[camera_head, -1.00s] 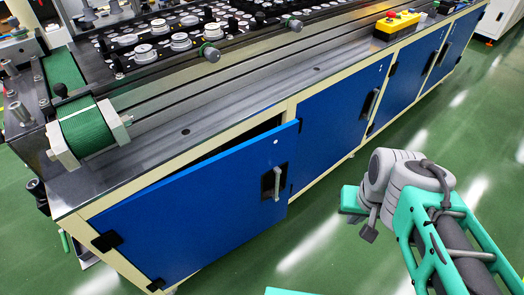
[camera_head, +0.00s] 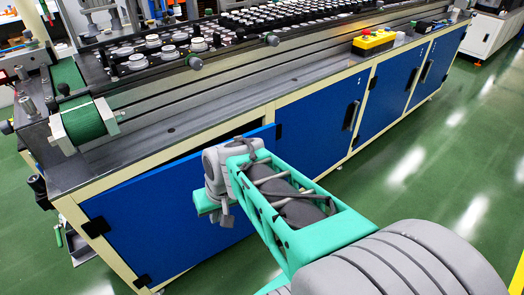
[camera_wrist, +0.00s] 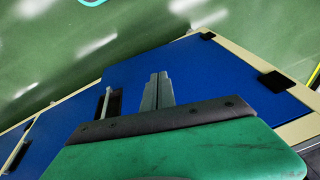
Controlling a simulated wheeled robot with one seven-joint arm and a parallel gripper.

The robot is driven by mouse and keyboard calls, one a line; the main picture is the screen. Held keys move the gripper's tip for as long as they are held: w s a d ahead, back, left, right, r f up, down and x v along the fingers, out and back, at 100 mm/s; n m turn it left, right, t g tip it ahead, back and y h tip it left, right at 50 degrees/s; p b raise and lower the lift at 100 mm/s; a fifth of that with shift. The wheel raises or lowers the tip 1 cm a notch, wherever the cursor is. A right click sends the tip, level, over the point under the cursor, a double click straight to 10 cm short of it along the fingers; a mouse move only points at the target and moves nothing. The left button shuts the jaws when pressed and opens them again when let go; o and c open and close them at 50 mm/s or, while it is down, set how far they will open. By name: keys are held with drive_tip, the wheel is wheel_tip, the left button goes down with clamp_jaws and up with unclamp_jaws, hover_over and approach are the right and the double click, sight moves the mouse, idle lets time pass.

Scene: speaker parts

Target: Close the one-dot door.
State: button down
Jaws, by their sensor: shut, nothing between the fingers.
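The one-dot door (camera_head: 130,215) is the blue door at the near left of the cabinet. It stands ajar, with a dark gap along its top edge toward the right. My arm hides its dot and handle in the head view. In the wrist view the same door (camera_wrist: 215,80) lies behind my gripper (camera_wrist: 158,76), its hinges at the right and its upright handle (camera_wrist: 105,103) just left of the fingers. The fingers are shut and empty, in front of the door panel. I cannot tell whether they touch it. In the head view the fingertips are hidden.
Another blue door (camera_head: 315,125) to the right is shut. A conveyor table top (camera_head: 165,130) with speaker parts runs above the doors. A yellow control box (camera_head: 374,42) sits on its edge. Green floor (camera_head: 420,170) to the right is clear.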

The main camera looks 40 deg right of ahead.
drive_tip(key=w+d+f+m+t+y, duration=0.2)
drive_tip(key=w+d+f+m, duration=0.25)
drive_tip(key=d, duration=0.35)
drive_tip(key=m+t+h+b, duration=0.1)
drive_tip(key=m+t+h, duration=0.3)
drive_tip(key=m+t, duration=0.7)
approach(271, 146)
drive_tip(key=shift+m+g, duration=0.65)
drive_tip(key=shift+g, duration=0.05)
drive_tip(key=x, duration=0.2)
drive_tip(key=b+x, duration=0.1)
drive_tip(key=r+b+x, duration=0.1)
drive_tip(key=x, duration=0.1)
drive_tip(key=shift+w+f, duration=0.15)
drive_tip(key=shift+w, duration=0.7)
